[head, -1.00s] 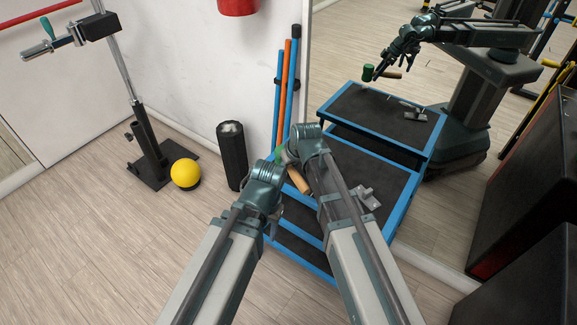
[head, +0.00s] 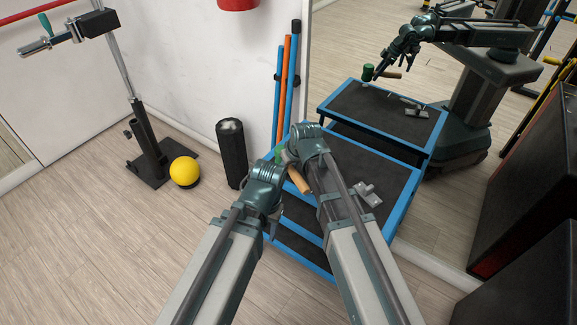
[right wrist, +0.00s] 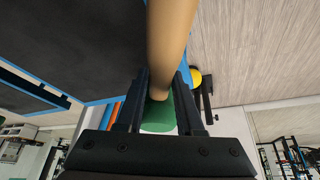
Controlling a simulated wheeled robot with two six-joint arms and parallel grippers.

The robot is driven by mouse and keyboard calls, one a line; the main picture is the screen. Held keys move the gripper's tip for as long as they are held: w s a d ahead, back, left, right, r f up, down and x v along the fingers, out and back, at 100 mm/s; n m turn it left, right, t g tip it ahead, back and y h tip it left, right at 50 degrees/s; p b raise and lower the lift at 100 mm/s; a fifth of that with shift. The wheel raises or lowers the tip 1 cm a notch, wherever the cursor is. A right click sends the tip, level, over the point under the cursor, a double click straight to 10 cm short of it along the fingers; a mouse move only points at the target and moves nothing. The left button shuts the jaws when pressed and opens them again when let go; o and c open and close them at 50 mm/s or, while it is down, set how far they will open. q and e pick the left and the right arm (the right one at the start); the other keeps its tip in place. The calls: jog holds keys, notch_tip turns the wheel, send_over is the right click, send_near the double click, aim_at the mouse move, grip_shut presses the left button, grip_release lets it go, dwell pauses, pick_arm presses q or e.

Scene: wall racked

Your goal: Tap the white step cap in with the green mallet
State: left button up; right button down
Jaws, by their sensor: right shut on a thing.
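The green mallet shows in the head view as a wooden handle (head: 300,181) and a small part of its green head (head: 279,153). My right gripper (right wrist: 165,85) is shut on the handle, with the green head (right wrist: 158,115) showing between its fingers in the right wrist view. In the head view my right arm covers most of that gripper, above the blue-framed black steps (head: 385,166). My left gripper (head: 272,218) is mostly hidden under its own wrist, beside the steps' left side; its jaws cannot be made out. I cannot make out the white step cap for certain; my arms hide part of the steps.
A grey metal piece (head: 367,194) lies on the step. A mirror (head: 340,50) behind reflects the steps, mallet and my arms. A black roller (head: 231,155), coloured poles (head: 288,85) and a yellow ball (head: 184,171) stand left.

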jog(key=shift+r, duration=0.1)
dwell(0.3)
notch_tip(320, 180, up, 5)
jog(key=p, duration=0.5)
notch_tip(320, 180, up, 14)
jog(key=p, duration=1.4)
jog(key=shift+r, duration=0.25)
